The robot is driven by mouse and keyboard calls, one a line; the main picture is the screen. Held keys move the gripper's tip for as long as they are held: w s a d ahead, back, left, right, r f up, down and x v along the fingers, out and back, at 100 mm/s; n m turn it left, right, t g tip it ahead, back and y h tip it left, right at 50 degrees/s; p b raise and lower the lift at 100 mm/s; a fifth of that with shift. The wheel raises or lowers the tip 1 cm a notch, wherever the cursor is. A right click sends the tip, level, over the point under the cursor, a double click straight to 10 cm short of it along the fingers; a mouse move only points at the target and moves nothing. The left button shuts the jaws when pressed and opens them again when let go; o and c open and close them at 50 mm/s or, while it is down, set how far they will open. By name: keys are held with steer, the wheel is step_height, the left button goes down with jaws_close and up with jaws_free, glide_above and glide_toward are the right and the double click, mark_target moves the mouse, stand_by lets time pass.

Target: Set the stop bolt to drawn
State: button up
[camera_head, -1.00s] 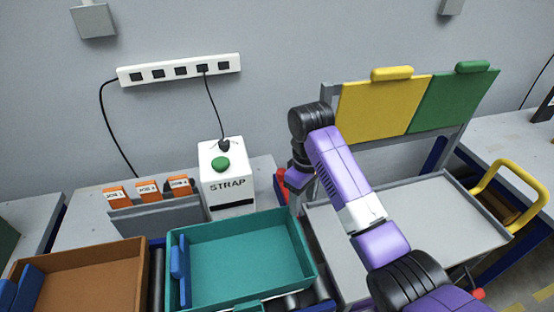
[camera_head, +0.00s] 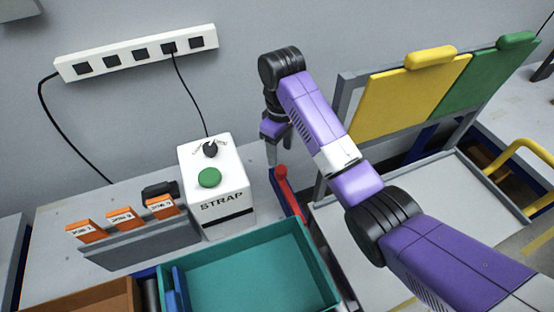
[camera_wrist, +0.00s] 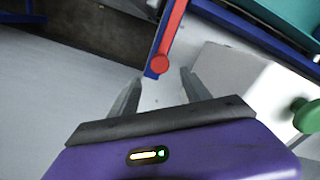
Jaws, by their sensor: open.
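The stop bolt appears to be the red bar with a round knob (camera_head: 282,172), lying along a blue rail just right of the white STRAP box. In the wrist view the red knob (camera_wrist: 160,64) faces me between and just beyond my fingertips, with the red bar running away behind it. My gripper (camera_head: 272,152) points down just behind and left of the knob in the head view. In the wrist view my gripper (camera_wrist: 158,78) is open, with a finger on each side and nothing between them. No contact with the knob shows.
The STRAP box (camera_head: 215,190) with a green button and black dial stands left of my gripper. A teal tray (camera_head: 325,268) is in front. A grey tray table (camera_head: 425,205) with yellow and green panels is at right. Orange-tabbed dividers (camera_head: 150,235) are at left.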

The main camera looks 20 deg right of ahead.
mark_target(280, 168)
step_height(280, 168, down, 8)
steer(key=shift+r+p, duration=0.2)
steer(key=shift+p, duration=0.4)
steer(key=shift+c, duration=0.3)
jaws_close()
stand_by(0.9)
